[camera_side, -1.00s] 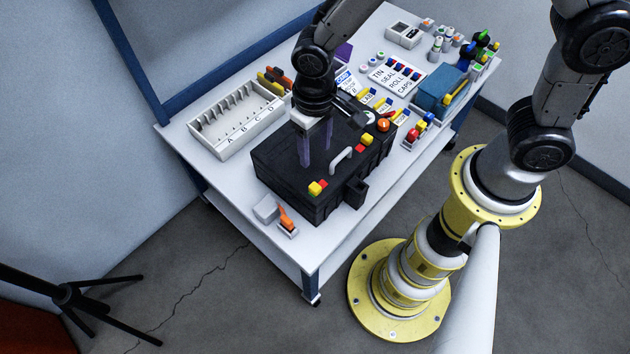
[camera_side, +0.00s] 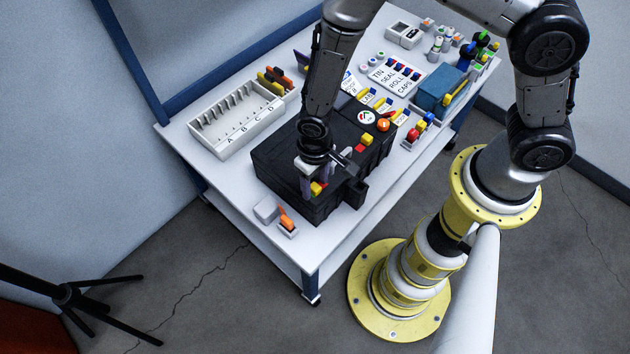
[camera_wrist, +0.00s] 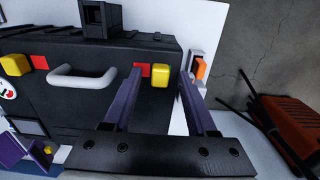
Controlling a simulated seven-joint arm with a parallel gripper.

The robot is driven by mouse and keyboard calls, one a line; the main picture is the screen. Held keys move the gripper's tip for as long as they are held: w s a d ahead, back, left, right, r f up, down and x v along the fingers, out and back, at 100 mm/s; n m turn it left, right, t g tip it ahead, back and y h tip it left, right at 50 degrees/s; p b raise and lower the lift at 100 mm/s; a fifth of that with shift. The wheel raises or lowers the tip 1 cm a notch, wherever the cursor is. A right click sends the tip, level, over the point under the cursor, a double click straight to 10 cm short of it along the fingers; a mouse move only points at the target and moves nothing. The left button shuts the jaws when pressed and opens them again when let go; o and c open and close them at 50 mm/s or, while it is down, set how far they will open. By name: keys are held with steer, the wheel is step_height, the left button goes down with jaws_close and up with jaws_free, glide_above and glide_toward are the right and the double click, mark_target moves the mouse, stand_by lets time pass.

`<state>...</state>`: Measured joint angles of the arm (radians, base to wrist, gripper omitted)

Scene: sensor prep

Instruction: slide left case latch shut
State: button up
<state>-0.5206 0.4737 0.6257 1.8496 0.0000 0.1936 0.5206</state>
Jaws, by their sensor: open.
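The black case (camera_side: 283,163) lies closed on the table, its dark lid filling much of the wrist view (camera_wrist: 95,95). The left latch, a yellow block (camera_side: 317,188), is at the case's near end; it also shows in the wrist view (camera_wrist: 160,75), with a red patch (camera_wrist: 144,70) beside it. My gripper (camera_side: 311,188) is open and low over that end. In the wrist view its fingers (camera_wrist: 160,80) appear on either side of the yellow block, with gaps; I cannot tell how deep they reach. The other latch (camera_side: 366,140) is yellow with red too.
A white handle (camera_wrist: 82,77) stands between the latches. A black box-shaped part (camera_wrist: 100,18) juts from the case's front. An orange and white item (camera_side: 287,222) and a grey block (camera_side: 266,209) lie off the near end. A white lettered rack (camera_side: 232,118) stands behind.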

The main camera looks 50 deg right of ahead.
jaws_close()
stand_by(0.3)
stand_by(1.2)
